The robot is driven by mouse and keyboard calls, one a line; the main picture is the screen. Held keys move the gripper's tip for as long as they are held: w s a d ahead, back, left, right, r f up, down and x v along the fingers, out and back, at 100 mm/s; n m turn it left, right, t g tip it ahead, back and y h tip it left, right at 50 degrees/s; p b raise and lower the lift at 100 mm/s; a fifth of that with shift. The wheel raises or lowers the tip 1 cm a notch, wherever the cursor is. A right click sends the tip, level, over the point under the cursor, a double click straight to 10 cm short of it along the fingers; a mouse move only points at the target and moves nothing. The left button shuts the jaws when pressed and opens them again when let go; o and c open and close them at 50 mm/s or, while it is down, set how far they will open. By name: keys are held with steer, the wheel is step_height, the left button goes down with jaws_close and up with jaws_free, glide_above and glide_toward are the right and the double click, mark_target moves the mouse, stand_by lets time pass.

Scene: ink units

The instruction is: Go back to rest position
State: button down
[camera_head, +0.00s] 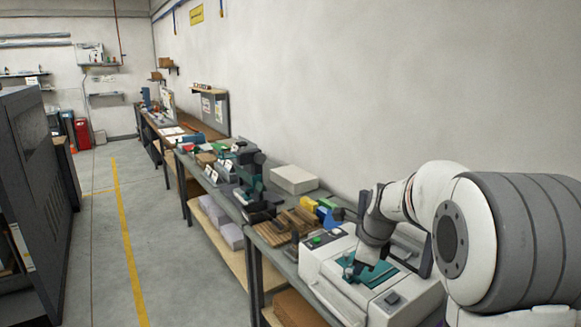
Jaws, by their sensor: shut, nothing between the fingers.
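My arm reaches in from the right side of the head view and bends down over a white machine (340,290) on the bench. My gripper (366,264) is at the lower end of the arm, small and dark, just above the machine's teal bed (378,276). It is shut with nothing held. I cannot tell whether its tips touch the bed.
The workbench (262,233) runs along the wall with wooden blocks (288,226), a dark green press (250,180) and a white box (293,180). A dark cabinet (30,170) stands at the left. The floor aisle (170,250) between them is clear.

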steer(key=s+a+f+n+h+b, duration=0.1)
steer(key=s+a+n+b, duration=0.1)
steer(key=s+n, duration=2)
steer(key=s+b, duration=0.1)
steer(key=s, duration=0.4)
steer(key=shift+s+f+b, duration=0.15)
steer(key=shift+s+b, duration=0.1)
steer(key=shift+b, duration=0.1)
steer(key=shift+d, duration=0.1)
